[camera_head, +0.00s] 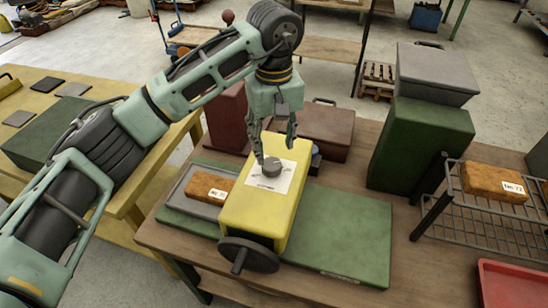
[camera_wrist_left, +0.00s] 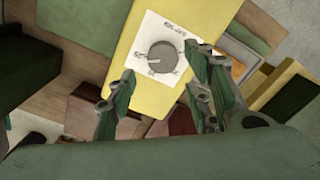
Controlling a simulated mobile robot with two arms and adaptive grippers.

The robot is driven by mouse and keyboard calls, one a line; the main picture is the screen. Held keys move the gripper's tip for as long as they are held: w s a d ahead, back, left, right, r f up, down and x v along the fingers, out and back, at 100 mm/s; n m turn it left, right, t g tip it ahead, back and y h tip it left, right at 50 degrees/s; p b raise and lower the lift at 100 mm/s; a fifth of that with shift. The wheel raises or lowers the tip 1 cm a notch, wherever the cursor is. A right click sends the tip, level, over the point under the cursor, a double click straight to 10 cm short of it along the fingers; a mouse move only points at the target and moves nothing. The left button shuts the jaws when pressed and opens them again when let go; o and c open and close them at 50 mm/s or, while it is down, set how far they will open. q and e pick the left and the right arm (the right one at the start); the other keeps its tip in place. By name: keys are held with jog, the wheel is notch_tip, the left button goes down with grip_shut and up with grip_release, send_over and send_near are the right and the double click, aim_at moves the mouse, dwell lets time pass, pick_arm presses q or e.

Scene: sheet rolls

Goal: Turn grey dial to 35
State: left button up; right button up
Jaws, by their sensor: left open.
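The grey dial (camera_head: 271,166) sits on a white scale sheet (camera_head: 284,179) on top of a yellow box (camera_head: 244,208) with a black handwheel (camera_head: 248,255) on its front. My left gripper (camera_head: 276,150) is open and points down just above the dial, apparently apart from it. In the left wrist view the dial (camera_wrist_left: 162,57) shows beyond the open fingertips (camera_wrist_left: 160,82), with nothing between them. The scale markings are too small to read. My right gripper is not in view.
The yellow box stands on a green mat (camera_head: 350,235) on a brown table (camera_head: 400,275). An orange-brown block (camera_head: 208,188) lies on a grey tray left of it. A dark red case (camera_head: 325,130) is behind. Dark green and grey boxes (camera_head: 420,140) and a wire rack (camera_head: 480,225) stand right.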

aim_at(274, 163)
pick_arm(q)
notch_tip(274, 163, down, 5)
jog(key=shift+f+p, duration=0.1)
jog(key=shift+p, duration=0.75)
jog(key=shift+f, duration=0.55)
jog(key=shift+c, duration=0.2)
jog(key=c, duration=1)
jog(key=shift+c, duration=0.2)
